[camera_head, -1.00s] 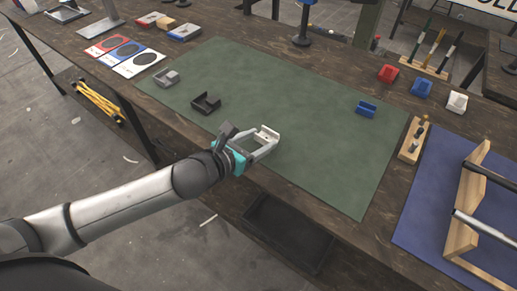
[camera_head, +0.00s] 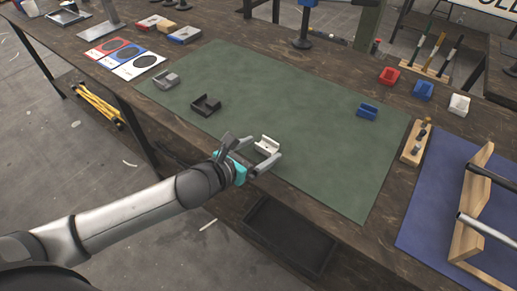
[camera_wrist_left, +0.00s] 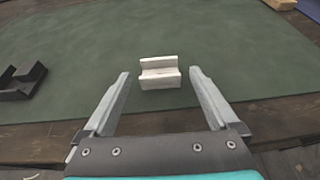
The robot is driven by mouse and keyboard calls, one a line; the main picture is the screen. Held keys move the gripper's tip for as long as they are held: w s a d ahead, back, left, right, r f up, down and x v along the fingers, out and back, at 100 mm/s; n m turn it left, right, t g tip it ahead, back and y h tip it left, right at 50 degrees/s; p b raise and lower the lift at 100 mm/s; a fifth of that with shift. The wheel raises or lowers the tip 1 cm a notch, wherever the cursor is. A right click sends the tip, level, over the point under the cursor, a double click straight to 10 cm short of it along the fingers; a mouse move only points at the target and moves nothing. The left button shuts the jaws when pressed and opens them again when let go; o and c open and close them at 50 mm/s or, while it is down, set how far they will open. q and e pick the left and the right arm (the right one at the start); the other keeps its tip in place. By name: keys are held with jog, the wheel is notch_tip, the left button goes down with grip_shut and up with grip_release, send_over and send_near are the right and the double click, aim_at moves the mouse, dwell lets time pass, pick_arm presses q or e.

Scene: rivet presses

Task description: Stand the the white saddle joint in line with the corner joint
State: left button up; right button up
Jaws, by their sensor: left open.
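The white saddle joint (camera_head: 267,145) is on the green mat near its front edge. In the left wrist view the joint (camera_wrist_left: 160,73) shows just ahead of and between the fingertips, with a gap on each side. My left gripper (camera_head: 262,150) is open and empty, low at the mat's front edge; its two fingers also show in the left wrist view (camera_wrist_left: 160,82). A black joint (camera_head: 206,105) and a grey joint (camera_head: 167,79) sit further left on the mat. I cannot tell for sure which is the corner joint. My right gripper is not in view.
A blue joint (camera_head: 366,110) sits on the right of the green mat (camera_head: 290,95). Red (camera_head: 389,75), blue (camera_head: 423,90) and white (camera_head: 459,104) pieces line the back right. A wooden rack (camera_head: 468,205) stands on the blue mat. The mat's middle is clear.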

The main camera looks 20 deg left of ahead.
pick_arm(q)
jog(key=shift+r, duration=0.1)
jog(key=shift+s+r, duration=0.1)
jog(key=shift+r, duration=0.05)
jog(key=p+v, duration=0.2)
jog(key=v, duration=0.9)
jog(key=shift+s+a, duration=0.15)
jog(key=shift+s, duration=0.15)
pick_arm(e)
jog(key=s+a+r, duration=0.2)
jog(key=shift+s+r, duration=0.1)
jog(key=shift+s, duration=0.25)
pick_arm(q)
jog(key=shift+r, duration=0.1)
